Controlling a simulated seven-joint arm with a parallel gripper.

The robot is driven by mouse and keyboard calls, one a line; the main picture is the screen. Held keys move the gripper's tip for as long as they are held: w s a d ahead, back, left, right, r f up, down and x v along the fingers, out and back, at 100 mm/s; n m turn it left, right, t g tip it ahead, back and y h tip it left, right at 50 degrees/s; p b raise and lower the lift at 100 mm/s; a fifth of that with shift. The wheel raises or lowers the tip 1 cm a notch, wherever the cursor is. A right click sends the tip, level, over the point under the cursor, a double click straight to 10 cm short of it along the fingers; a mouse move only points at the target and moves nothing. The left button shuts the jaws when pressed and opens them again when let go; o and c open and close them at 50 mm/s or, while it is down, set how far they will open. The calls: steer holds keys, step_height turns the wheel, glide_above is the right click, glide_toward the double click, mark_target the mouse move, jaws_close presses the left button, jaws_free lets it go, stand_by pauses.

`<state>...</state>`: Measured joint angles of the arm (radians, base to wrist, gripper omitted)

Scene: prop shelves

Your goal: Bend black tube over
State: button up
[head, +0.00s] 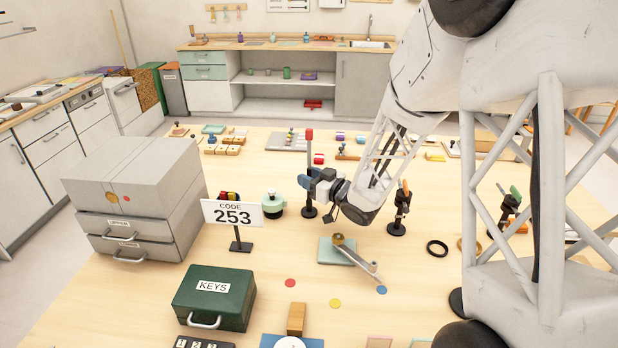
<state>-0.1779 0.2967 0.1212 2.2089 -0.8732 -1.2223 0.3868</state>
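A dark upright post with a red tip (309,134) stands on a round black base (309,212) near the middle of the table. It may be the black tube, but I cannot tell for sure. My gripper (310,182) reaches in from the right and its end is at this post, overlapping its middle in the picture. The post looks upright. The fingers are small and partly hidden, so I cannot tell whether they touch it or are closed on it. Another black upright piece with an orange-brown top (399,205) stands to the right of my gripper.
A "CODE 253" sign (233,214) and a mint pot (273,204) stand left of the post. Grey drawers (130,195) and a green KEYS box (214,297) are further left. A pale green plate (336,251) with a metal lever lies in front. My arm hides the right side.

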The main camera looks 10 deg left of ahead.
steer(key=shift+a, duration=0.1)
jaws_close()
stand_by(0.4)
steer(key=shift+s+f+n+t+y, duration=0.1)
steer(key=shift+s+n+t+y, duration=0.2)
steer(key=shift+s+n+y, duration=0.55)
steer(key=shift+n, duration=0.35)
jaws_free()
steer(key=shift+w+h, duration=0.15)
steer(key=shift+h, duration=0.1)
